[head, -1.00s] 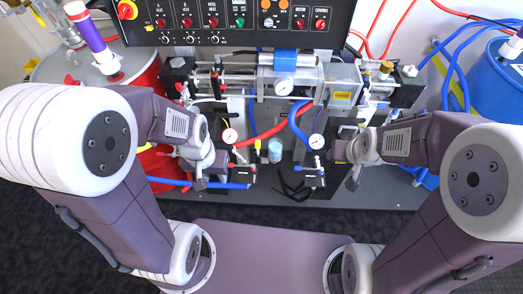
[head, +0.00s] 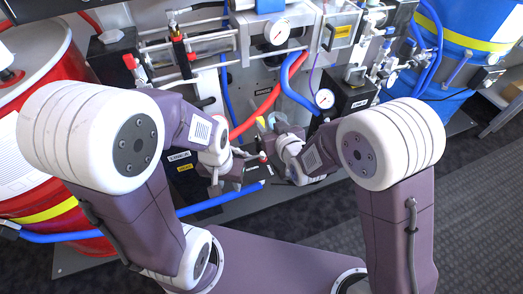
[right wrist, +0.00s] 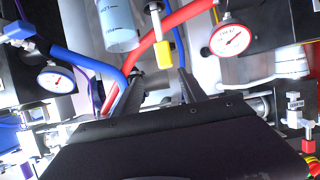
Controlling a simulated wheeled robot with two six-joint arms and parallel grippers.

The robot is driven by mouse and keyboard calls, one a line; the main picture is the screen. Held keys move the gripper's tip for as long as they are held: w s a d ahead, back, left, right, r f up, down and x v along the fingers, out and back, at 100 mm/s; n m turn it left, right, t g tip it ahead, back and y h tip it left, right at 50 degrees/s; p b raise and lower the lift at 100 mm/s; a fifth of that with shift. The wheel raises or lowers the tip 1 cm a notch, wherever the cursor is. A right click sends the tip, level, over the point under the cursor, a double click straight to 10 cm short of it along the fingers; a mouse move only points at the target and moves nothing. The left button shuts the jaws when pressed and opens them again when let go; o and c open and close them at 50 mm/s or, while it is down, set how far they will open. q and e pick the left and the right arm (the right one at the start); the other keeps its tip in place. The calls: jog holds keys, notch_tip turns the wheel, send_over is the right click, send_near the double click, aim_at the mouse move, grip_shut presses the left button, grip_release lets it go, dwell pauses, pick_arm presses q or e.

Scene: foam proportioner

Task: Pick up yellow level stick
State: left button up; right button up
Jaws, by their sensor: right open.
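The yellow level stick (right wrist: 163,55) shows in the right wrist view as a yellow block on a thin rod. It lies just beyond my open right gripper (right wrist: 160,78), between the lines of its two fingers, with nothing visibly held. In the head view a small yellow bit of the stick (head: 261,122) shows beside my right gripper (head: 270,126), whose fingers are hard to make out. My left gripper (head: 215,180) hangs in front of the machine, left of the right one; its jaws are not clear.
A translucent bluish cup (right wrist: 118,25) is close left of the stick. Red hose (right wrist: 185,15) and blue hose (right wrist: 90,62) run nearby. Gauges (right wrist: 230,40) flank the space.

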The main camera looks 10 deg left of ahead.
aim_at(258, 118)
jog(key=shift+s+a+f, duration=0.2)
jog(key=shift+s+f, duration=0.1)
jog(key=shift+f, duration=0.35)
jog(key=shift+s+a+r, duration=0.1)
jog(key=b+x, duration=0.1)
jog(key=x, duration=0.2)
jog(key=shift+a, duration=0.2)
jog(key=b+x, duration=0.1)
jog(key=x, duration=0.5)
jog(key=shift+r+b, duration=0.1)
jog(key=shift+b, duration=0.3)
pick_arm(q)
notch_tip(258, 118, down, 4)
jog(key=shift+d+r, duration=0.1)
jog(key=shift+r, duration=0.05)
pick_arm(e)
jog(key=shift+c, duration=0.3)
grip_shut()
jog(key=shift+r, duration=0.1)
